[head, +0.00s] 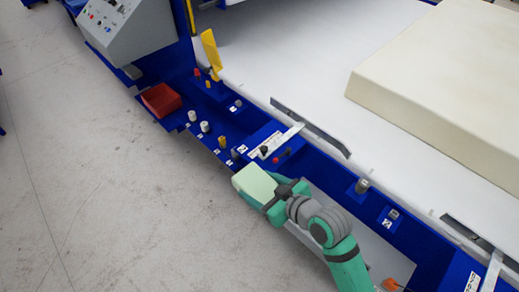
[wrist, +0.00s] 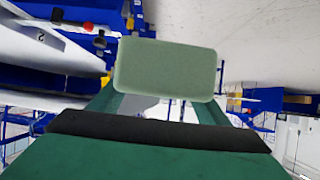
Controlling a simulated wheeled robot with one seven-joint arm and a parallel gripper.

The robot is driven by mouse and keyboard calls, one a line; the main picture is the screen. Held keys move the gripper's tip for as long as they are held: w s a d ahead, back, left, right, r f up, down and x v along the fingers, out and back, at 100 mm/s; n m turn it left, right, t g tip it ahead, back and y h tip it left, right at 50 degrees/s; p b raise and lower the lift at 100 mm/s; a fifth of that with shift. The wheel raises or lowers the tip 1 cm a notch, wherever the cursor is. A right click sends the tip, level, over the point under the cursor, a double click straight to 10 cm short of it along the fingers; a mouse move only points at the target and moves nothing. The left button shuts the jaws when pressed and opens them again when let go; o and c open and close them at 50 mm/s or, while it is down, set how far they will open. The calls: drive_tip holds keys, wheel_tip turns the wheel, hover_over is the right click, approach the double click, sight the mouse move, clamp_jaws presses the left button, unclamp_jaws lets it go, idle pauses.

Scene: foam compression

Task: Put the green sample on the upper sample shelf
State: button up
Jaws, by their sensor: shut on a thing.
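The green sample is a pale green foam block (head: 254,182). My gripper (head: 272,192) is shut on it and holds it out beside the front blue ledge of the machine in the head view. In the wrist view the green sample (wrist: 167,68) sits between the two fingers of my gripper (wrist: 160,98), its broad face toward the camera. I cannot make out the upper sample shelf for certain in either view.
The blue ledge (head: 325,172) carries pegs, knobs and a red bin (head: 160,100). A large cream foam block (head: 450,85) lies on the white bed (head: 300,60) behind. A grey control panel (head: 125,28) stands at upper left. The grey floor (head: 100,200) at left is clear.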

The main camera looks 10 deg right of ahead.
drive_tip(key=shift+w+a+f, duration=0.15)
drive_tip(key=shift+w+f, duration=0.25)
drive_tip(key=shift+f, duration=0.25)
drive_tip(key=w+a+f+m+h, duration=0.1)
drive_tip(key=w+f+m+h, duration=0.1)
drive_tip(key=f, duration=0.5)
drive_tip(key=w+a+f+m+t+h, duration=0.1)
drive_tip(key=w+a+f+m+h, duration=0.1)
drive_tip(key=f, duration=0.6)
drive_tip(key=w+a+f+m+t+h, duration=0.1)
drive_tip(key=w+f+m+h, duration=0.1)
drive_tip(key=f, duration=0.5)
drive_tip(key=shift+a+f+m+h, duration=0.15)
drive_tip(key=shift+a+m+h, duration=0.15)
drive_tip(key=shift+m+h, duration=0.3)
